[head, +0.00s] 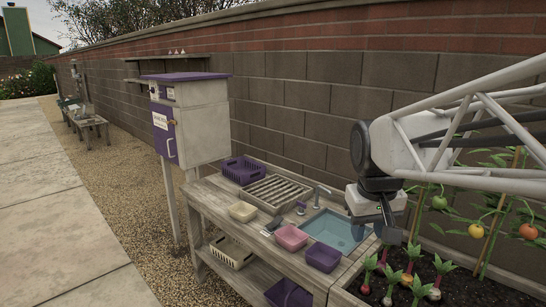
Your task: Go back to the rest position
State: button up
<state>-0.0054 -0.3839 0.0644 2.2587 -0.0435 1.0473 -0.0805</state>
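My gripper (388,236) hangs at the end of my white arm on the right of the head view, with its dark fingers pointing down. It is in front of the right end of the blue sink basin (338,230) and beside the planted bed. I see no object in it, but the fingers overlap from this angle, so whether they are open or shut does not show.
The wooden bench (215,199) holds a purple crate (243,169), slatted rack (275,190), cream tub (243,211), pink tub (291,237) and purple tub (323,256). Root vegetables (408,279) and staked tomatoes (476,230) grow right. A white cabinet (200,125) stands left; a block wall (300,95) runs behind.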

jog(key=s+f, duration=0.4)
jog(key=s, duration=0.3)
jog(key=s+f+m, duration=0.1)
jog(key=s+f, duration=0.3)
jog(key=s, duration=0.3)
jog(key=shift+s+t, duration=0.3)
jog(key=shift+t, duration=0.1)
dwell(0.4)
